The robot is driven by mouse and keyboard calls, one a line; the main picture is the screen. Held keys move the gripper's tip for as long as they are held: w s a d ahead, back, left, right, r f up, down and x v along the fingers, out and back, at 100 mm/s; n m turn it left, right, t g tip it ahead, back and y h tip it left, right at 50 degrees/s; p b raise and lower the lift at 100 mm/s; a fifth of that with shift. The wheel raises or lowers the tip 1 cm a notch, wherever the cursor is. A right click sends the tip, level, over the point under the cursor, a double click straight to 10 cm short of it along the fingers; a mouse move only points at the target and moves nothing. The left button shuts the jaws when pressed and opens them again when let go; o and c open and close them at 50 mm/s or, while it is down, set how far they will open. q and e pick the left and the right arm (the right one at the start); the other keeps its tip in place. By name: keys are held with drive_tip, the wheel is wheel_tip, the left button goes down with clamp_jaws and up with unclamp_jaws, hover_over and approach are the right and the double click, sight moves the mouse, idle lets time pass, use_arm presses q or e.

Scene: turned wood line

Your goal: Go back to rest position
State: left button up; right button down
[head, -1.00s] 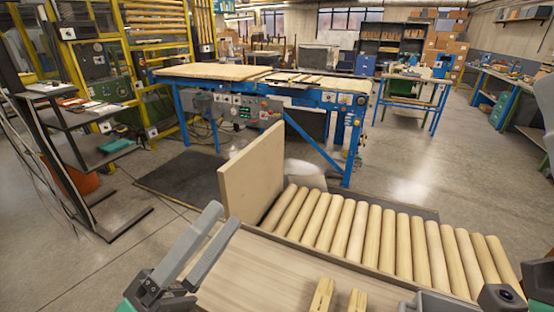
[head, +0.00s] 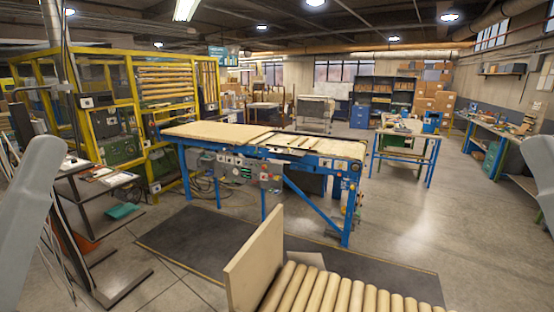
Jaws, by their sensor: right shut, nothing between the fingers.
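A grey part of my left arm (head: 28,220) rises along the left edge; no left gripper fingers show in the picture. On the right edge, a grey piece of my right arm and gripper (head: 541,175) is cut off by the frame. The right gripper is shut and empty, away from any object. A row of pale wooden dowels (head: 345,296) lies at the bottom, partly cut off by the frame. An upright wooden board (head: 254,262) stands at their left end.
A blue-framed machine (head: 320,192) with a wooden top stands ahead on a dark floor mat (head: 185,240). A yellow-framed enclosure (head: 107,122) and a grey shelf rack (head: 95,178) are left. A blue-legged table (head: 408,135) stands back right. The grey floor right of centre is clear.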

use_arm(q)
wheel_tip(320, 180, up, 16)
drive_tip(key=p, duration=1.1)
drive_tip(key=shift+f+p, duration=0.2)
drive_tip(key=shift+p, duration=0.15)
use_arm(e)
wheel_tip(320, 180, up, 16)
drive_tip(key=shift+f, duration=0.2)
